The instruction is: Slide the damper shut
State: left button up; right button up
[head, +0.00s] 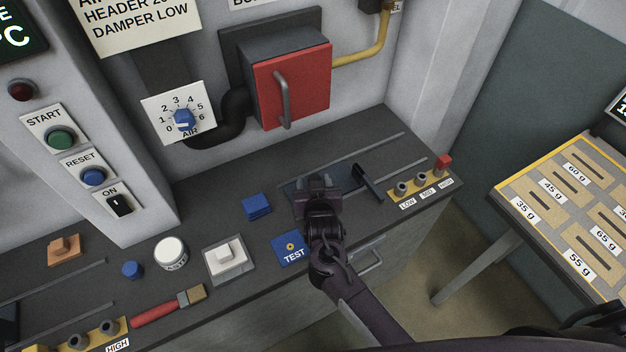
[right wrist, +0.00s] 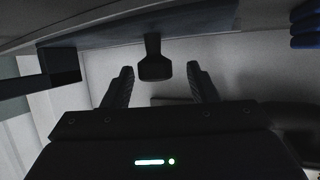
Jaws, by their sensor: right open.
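The damper is a slate-coloured sliding plate (head: 291,187) between two rails on the dark console. My right gripper (head: 318,186) is over the plate in the head view and hides part of it. In the right wrist view my open right gripper (right wrist: 160,82) has a dark knob (right wrist: 154,66) ahead, roughly between its fingertips. I cannot tell whether they touch it; no grip shows. A dark upright bar (head: 368,182) stands across the track, right of the plate. My left gripper is not in view.
A yellow strip (head: 420,188) marked LOW, MID, HIGH carries pegs and a red block (head: 443,163). A red door (head: 300,85) is behind. A blue block (head: 256,206), a TEST plate (head: 289,248) and a red-handled brush (head: 168,306) lie left of my right arm.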

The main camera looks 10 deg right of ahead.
jog(key=shift+b+v, duration=0.4)
jog(key=shift+v, duration=2.8)
jog(key=shift+s+d+f+g, duration=0.15)
jog(key=shift+s+d+g, duration=0.15)
jog(key=s+d+g, duration=0.1)
jog(key=s, duration=0.1)
jog(key=s+d+g+y, duration=0.1)
jog(key=s+d+g, duration=0.1)
jog(key=s, duration=0.1)
jog(key=shift+s+d+r+n+g+y, duration=0.35)
jog(key=shift+d+n+g+y, duration=0.05)
jog(key=s+d+r+n+g, duration=0.1)
jog(key=s+d+r+g, duration=0.15)
jog(key=s, duration=0.35)
jog(key=s+d+r+n+g, duration=0.1)
jog(key=s+d+r+g, duration=0.2)
jog(key=s, duration=0.4)
notch_tip(320, 180, down, 31)
jog(key=d+g+b, duration=0.1)
jog(key=b, duration=0.1)
jog(key=s+d+f+g+h+b, duration=0.1)
jog(key=s+d+f, duration=0.3)
jog(key=s+f, duration=1.7)
jog(key=shift+s+f+b, duration=0.15)
jog(key=shift+f+b, duration=0.6)
